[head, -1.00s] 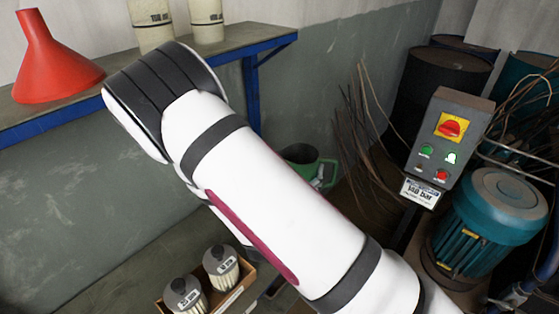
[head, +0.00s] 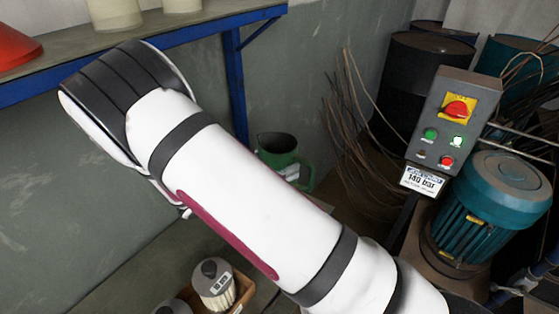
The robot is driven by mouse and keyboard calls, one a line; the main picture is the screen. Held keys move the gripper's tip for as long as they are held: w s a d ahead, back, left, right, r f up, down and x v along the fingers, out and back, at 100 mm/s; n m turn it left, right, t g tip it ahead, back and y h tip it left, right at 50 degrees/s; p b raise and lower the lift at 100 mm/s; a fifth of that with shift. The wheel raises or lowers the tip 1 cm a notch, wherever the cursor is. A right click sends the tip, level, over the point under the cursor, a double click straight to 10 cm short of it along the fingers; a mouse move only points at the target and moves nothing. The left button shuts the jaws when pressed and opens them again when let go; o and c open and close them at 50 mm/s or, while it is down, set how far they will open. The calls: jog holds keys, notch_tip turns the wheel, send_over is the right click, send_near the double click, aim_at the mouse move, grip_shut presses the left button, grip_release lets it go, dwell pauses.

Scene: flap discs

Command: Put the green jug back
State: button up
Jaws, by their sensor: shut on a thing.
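The green jug (head: 279,151) shows in the head view just beyond my white arm, near the middle of the picture. Its dark open mouth faces up and its handle is on the right. My arm hides its lower left part. A small grey-white part of my gripper (head: 291,173) shows at the jug's side by the handle, shut on it. The fingertips are mostly hidden. I cannot tell whether the jug's base touches anything.
A blue-edged shelf (head: 215,35) with pale containers and a red funnel (head: 15,48) is at upper left. Filters stand in a wooden box (head: 240,290) below. Thin rods (head: 350,150), dark barrels (head: 425,85), a control box (head: 452,120) and a teal motor (head: 500,195) are at right.

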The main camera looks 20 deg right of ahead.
jog(key=shift+f+b, duration=1.95)
jog(key=shift+f, duration=1.25)
jog(key=shift+f+b, duration=0.3)
jog(key=shift+f, duration=0.25)
jog(key=o, duration=1.8)
jog(key=shift+c, duration=0.2)
jog(key=v, duration=1.2)
jog(key=shift+s+f, duration=0.1)
jog(key=s+d+r+m+g+y+p, duration=0.3)
jog(key=s+d+r+m+y, duration=0.25)
jog(key=r, duration=0.35)
jog(key=s+d+r+m+g+y+p, duration=0.2)
jog(key=s+d+r+m+g+y, duration=0.3)
jog(key=r, duration=0.4)
jog(key=s+r+m+t+y+p, duration=0.3)
jog(key=s+r+m+t, duration=0.1)
jog(key=s+r, duration=0.3)
jog(key=s+d+r+m+t+y+p, duration=0.1)
jog(key=s+r+m+t+y+p, duration=0.2)
jog(key=s+r+m, duration=0.3)
jog(key=s+r+y, duration=0.1)
jog(key=s, duration=0.4)
jog(key=shift+s+t, duration=0.35)
jog(key=shift+t, duration=0.05)
